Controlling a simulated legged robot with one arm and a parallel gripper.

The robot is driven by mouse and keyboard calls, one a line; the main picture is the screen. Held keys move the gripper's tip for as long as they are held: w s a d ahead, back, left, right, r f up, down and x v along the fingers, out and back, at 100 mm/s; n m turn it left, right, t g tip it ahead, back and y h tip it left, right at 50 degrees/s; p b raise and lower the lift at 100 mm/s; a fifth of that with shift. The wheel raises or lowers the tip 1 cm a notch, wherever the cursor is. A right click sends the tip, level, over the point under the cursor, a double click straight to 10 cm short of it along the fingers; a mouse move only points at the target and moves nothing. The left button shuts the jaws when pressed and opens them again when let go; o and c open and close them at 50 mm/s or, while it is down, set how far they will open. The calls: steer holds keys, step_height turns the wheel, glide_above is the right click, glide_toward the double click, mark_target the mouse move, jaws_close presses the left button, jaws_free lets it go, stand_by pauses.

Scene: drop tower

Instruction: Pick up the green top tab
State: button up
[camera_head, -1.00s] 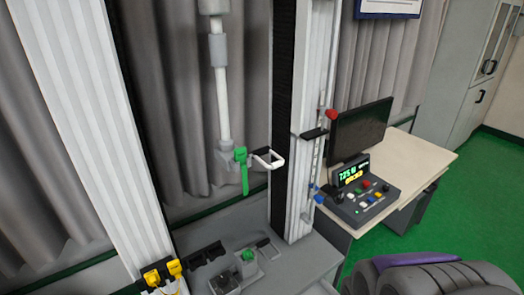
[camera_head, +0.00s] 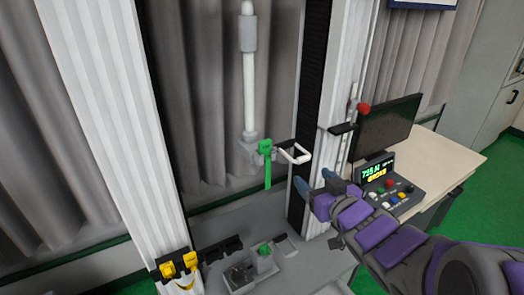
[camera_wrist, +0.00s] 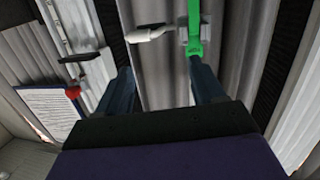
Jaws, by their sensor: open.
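The green top tab (camera_head: 266,148) is a bright green block with a thin green strip hanging below it. It is at the lower end of a white vertical rod, beside a white U-shaped handle (camera_head: 294,153). In the wrist view the green tab (camera_wrist: 194,28) is at the top, right of centre, beyond the right finger. My gripper (camera_head: 315,182) is open and empty, to the right of and slightly below the tab in the head view, apart from it. In the wrist view my gripper's two fingers (camera_wrist: 164,82) are spread, and the right one overlaps the tab's lower end.
White columns stand on both sides, the right one (camera_head: 345,70) close to my gripper. A black bracket (camera_head: 343,128) and red knob (camera_head: 364,109) are on it. A control box (camera_head: 392,198) and monitor (camera_head: 385,135) are at right. Yellow latches (camera_head: 180,265) are at lower left.

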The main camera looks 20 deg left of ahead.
steer(key=s+a+r+n+y, duration=0.1)
steer(key=a+r+y, duration=0.1)
steer(key=a+y, duration=0.1)
steer(key=g+p, duration=0.1)
steer(key=p, duration=0.7)
glide_toward(266, 143)
steer(key=x, duration=0.2)
steer(key=shift+n+y, duration=0.3)
steer(key=x, duration=0.5)
steer(key=shift+w+f, duration=0.15)
steer(key=shift+f, duration=0.25)
steer(key=shift+w+a, duration=0.15)
steer(key=shift+a, duration=0.3)
steer(key=shift+w+d+r+b+x, duration=0.1)
steer(key=shift+x, duration=0.5)
steer(key=shift+w+d+r+b+x, duration=0.1)
steer(key=shift+b+x, duration=0.05)
steer(key=shift+x, duration=0.45)
steer(key=shift+w+r+b+x, duration=0.1)
steer(key=shift+x, duration=0.55)
steer(key=shift+w+a, duration=0.15)
steer(key=shift+a, duration=0.3)
steer(key=shift+d, duration=0.2)
steer(key=c, duration=0.8)
steer(key=shift+a, duration=0.1)
steer(key=shift+c, duration=1.2)
